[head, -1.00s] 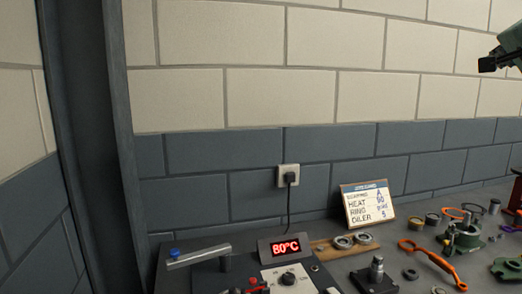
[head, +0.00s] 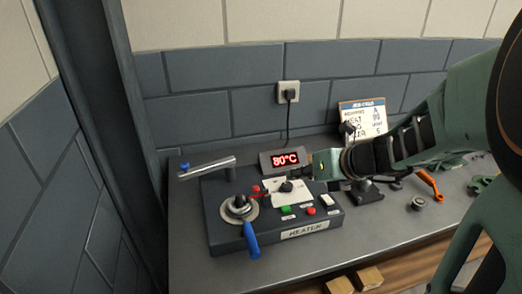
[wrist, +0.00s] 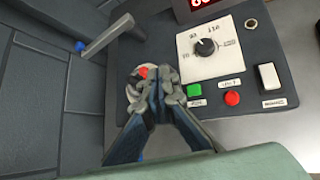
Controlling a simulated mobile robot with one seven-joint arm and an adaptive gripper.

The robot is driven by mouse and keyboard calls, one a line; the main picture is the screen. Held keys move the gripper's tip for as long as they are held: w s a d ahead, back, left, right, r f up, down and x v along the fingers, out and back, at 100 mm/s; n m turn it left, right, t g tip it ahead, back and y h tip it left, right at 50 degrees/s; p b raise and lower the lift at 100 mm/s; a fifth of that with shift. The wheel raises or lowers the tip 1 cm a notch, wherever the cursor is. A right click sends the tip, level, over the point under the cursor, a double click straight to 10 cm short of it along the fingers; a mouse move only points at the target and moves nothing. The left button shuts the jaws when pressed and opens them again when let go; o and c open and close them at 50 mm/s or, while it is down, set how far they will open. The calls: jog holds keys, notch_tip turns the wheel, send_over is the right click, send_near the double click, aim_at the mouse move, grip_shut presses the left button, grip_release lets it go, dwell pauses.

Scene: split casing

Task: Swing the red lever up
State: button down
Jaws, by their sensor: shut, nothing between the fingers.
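My gripper (wrist: 157,75) is shut and empty, reaching in from the right over the heater (head: 225,240). In the head view the red part (head: 256,189) shows behind the round metal fitting (head: 239,207). A blue handle (head: 251,242) slopes down from that fitting at the heater's front.
A grey bar with a blue tip (head: 205,167) sticks out left at the back. The display (head: 286,159) reads 80°C. A dial panel (head: 291,191), green button (head: 286,210), red button (head: 311,211) and white switch (head: 327,201) lie right of the fitting. A sign (head: 362,118) stands behind my arm.

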aim_at(250, 198)
jog(key=s+a+f, duration=0.1)
jog(key=s+a+m, duration=0.1)
jog(key=s+a+f+m+g+y, duration=0.1)
jog(key=shift+s+a+f, duration=0.3)
jog(key=shift+s+a, duration=0.1)
jog(key=b+x, duration=0.2)
jog(key=x, duration=0.8)
